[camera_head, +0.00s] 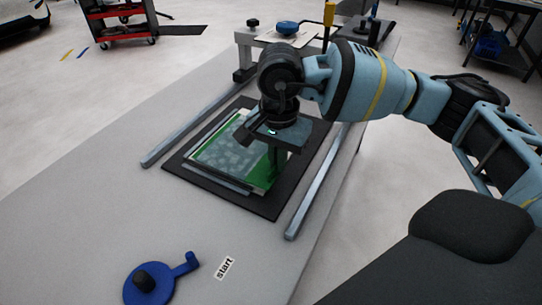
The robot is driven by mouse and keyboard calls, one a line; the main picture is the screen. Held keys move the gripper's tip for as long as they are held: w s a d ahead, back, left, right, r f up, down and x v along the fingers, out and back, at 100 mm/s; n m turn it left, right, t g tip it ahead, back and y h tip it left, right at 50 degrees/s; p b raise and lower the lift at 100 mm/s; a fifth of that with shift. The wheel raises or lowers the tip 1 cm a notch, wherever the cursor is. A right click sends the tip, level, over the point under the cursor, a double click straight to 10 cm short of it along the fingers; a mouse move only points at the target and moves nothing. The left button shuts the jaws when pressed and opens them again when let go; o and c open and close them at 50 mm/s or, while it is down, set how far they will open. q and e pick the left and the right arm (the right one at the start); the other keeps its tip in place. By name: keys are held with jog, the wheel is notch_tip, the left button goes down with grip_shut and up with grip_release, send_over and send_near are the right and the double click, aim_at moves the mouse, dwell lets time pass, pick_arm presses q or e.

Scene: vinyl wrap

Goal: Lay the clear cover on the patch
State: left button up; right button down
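A dark rectangular mat (262,207) lies on the grey table. On it is a green patch (205,154) with a pale, see-through sheet (228,158), which looks like the clear cover, over much of it. Green shows along the edges. My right gripper (270,178) points down over the right part of the patch. Its fingers are at or close to the sheet's right side and hide some of it. I cannot tell whether they are open, shut or touching the sheet. My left gripper is not in view.
Two grey rails (318,180) flank the mat, the other rail (190,133) on its left. A raised stand (280,40) with a blue knob (287,28) is at the back.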

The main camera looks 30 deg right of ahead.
jog(key=shift+w+d+f, duration=0.1)
jog(key=shift+w+d, duration=0.1)
jog(key=shift+w, duration=0.65)
jog(key=shift+w+d+f, duration=0.1)
jog(key=shift+w+d, duration=0.05)
jog(key=shift+w, duration=0.7)
jog(key=shift+w+d, duration=0.1)
jog(key=shift+w, duration=0.15)
jog(key=shift+w+f, duration=0.1)
jog(key=shift+f, duration=1.65)
jog(key=shift+f, duration=0.2)
jog(key=c, duration=1.6)
grip_release()
jog(key=shift+r, duration=0.1)
